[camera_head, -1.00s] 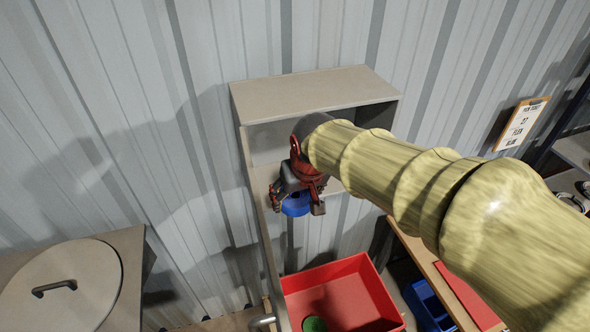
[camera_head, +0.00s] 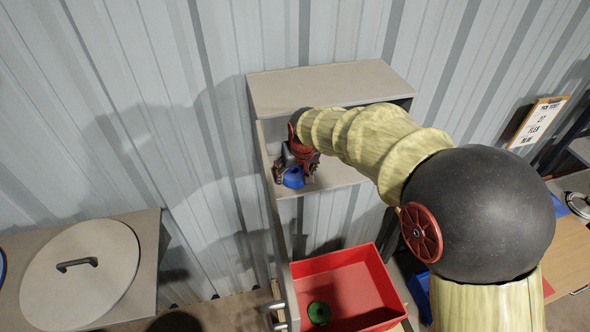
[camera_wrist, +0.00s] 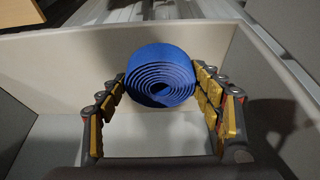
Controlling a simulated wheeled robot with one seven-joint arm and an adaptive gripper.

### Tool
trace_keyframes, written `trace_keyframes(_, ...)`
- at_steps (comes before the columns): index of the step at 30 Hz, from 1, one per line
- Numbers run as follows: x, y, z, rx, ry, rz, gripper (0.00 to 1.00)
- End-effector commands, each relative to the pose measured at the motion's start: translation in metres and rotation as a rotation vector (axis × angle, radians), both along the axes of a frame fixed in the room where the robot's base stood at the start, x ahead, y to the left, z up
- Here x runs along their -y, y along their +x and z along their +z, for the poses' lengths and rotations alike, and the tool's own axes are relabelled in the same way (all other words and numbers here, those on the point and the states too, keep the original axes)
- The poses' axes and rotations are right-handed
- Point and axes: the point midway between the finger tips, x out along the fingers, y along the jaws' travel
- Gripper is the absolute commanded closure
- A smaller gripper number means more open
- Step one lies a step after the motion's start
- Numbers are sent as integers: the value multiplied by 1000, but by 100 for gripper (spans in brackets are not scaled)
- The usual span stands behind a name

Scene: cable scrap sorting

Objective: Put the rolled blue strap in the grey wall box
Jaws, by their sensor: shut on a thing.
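The rolled blue strap (camera_wrist: 160,76) is a spiral coil between the two yellow-padded fingers of my gripper (camera_wrist: 160,95) in the wrist view. My gripper is shut on it. In the head view the blue strap (camera_head: 293,177) shows under my gripper (camera_head: 296,172). The grey wall box (camera_head: 330,86) is on the corrugated wall, with its front open. My gripper and the strap are inside its opening, near its left side. In the wrist view the pale walls of the box (camera_wrist: 60,70) surround the strap. I cannot tell whether the strap touches the box floor.
A red bin (camera_head: 355,285) with a green roll (camera_head: 319,313) in it stands below the box. A round grey lid (camera_head: 80,275) lies at the lower left. A clipboard (camera_head: 538,122) hangs on the right. The box's open door (camera_head: 283,255) stands at its left.

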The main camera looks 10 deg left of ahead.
Motion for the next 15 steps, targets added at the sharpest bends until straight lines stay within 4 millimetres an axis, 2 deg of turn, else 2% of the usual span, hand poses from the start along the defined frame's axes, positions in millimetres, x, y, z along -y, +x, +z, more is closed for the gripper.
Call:
trace_keyframes(3, -3, 5, -2, 4, 2, 0, 71)
trace_keyframes(12, -2, 5, -6, 3, 1, 0, 71)
trace_keyframes(13, -2, 4, -7, 2, 1, 0, 34)
trace_keyframes(15, -2, 4, -6, 2, 1, 0, 30)
